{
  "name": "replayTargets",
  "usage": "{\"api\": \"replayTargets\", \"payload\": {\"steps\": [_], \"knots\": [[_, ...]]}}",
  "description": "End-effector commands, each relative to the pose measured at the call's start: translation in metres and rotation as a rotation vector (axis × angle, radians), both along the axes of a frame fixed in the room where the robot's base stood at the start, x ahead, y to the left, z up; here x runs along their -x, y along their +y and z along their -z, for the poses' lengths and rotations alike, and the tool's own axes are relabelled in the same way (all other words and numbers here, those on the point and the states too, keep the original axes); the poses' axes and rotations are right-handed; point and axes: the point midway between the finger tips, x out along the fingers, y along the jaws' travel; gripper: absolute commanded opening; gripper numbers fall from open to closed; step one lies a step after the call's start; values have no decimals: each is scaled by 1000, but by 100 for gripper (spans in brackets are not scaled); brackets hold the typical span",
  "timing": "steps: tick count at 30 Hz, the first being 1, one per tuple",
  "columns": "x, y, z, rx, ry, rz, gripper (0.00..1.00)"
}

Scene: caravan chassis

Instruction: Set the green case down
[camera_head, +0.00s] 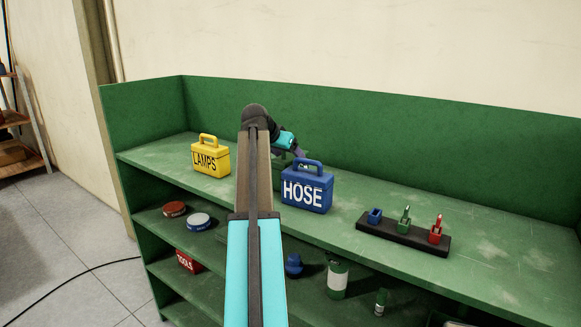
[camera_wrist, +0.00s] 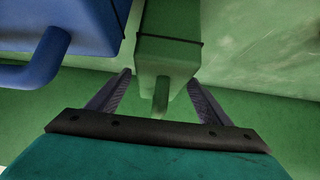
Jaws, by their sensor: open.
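The green case (camera_wrist: 167,50) is straight ahead of my gripper (camera_wrist: 157,92) in the wrist view. Its handle (camera_wrist: 160,98) lies between the two spread fingers, with a gap on each side. My gripper is open and holds nothing. In the head view the green case (camera_head: 279,174) stands on the top shelf, mostly hidden behind my arm and the blue HOSE case (camera_head: 307,194). My gripper (camera_head: 298,153) is just above it there, its fingers partly hidden by the blue handle.
A yellow LAMPS case (camera_head: 210,158) stands to the left on the green shelf top (camera_head: 480,262). A dark rack (camera_head: 402,238) with small blue, green and red pieces lies to the right. The blue case is close beside the green one. The shelf's far right is bare.

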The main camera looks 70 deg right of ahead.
Motion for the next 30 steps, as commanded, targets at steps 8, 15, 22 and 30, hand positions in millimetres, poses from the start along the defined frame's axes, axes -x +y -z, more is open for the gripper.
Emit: {"api": "replayTargets", "payload": {"steps": [8,15,22,30], "knots": [[1,-4,4,1,-1,0,73],[1,-4,4,1,-1,0,73],[1,-4,4,1,0,-1,63],[1,-4,4,1,0,1,17]]}}
